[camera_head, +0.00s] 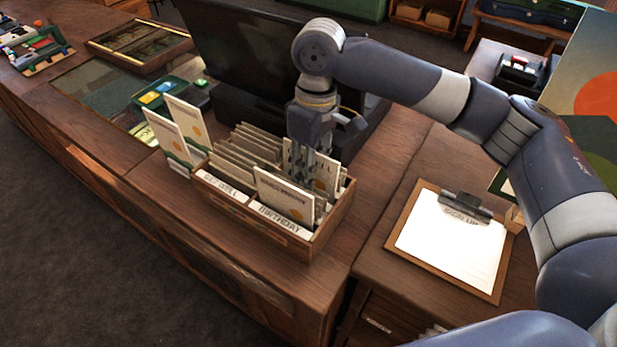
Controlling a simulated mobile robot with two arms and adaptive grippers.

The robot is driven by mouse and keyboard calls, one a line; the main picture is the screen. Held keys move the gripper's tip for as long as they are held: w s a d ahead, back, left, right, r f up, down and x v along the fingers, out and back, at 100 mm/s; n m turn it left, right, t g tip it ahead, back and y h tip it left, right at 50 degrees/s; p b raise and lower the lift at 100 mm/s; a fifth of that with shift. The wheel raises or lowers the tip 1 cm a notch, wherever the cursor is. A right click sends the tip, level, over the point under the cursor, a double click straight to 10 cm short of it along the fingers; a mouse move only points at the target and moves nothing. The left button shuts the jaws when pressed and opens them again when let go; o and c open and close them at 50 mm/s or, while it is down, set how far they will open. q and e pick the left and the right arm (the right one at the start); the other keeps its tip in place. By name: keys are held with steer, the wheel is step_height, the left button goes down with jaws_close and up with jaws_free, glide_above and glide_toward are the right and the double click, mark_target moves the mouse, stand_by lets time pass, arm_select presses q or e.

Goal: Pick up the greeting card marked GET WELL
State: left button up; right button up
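A wooden card box (311,243) stands on the counter, with cards upright in rows. Its front labels are small; the right one reads BIRTHDAY (280,218), and the left one (228,187) seems to read GET WELL. My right gripper (313,178) points down into the back right part of the box. A pale card (325,171) stands at its fingers, its lettering mostly hidden except a last letter like L. I cannot tell whether the fingers are closed on it. Another card (284,194) with dark lettering stands in front. My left gripper is not in view.
Two taller cards (183,123) stand just left of the box. A dark screen (250,55) rises behind it. A clipboard with white paper (451,240) lies on the lower surface at right. The counter's front strip is clear.

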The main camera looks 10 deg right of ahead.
steer(key=shift+c, duration=0.9)
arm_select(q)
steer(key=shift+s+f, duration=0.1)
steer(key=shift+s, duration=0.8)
arm_select(e)
jaws_close()
steer(key=shift+r, duration=0.1)
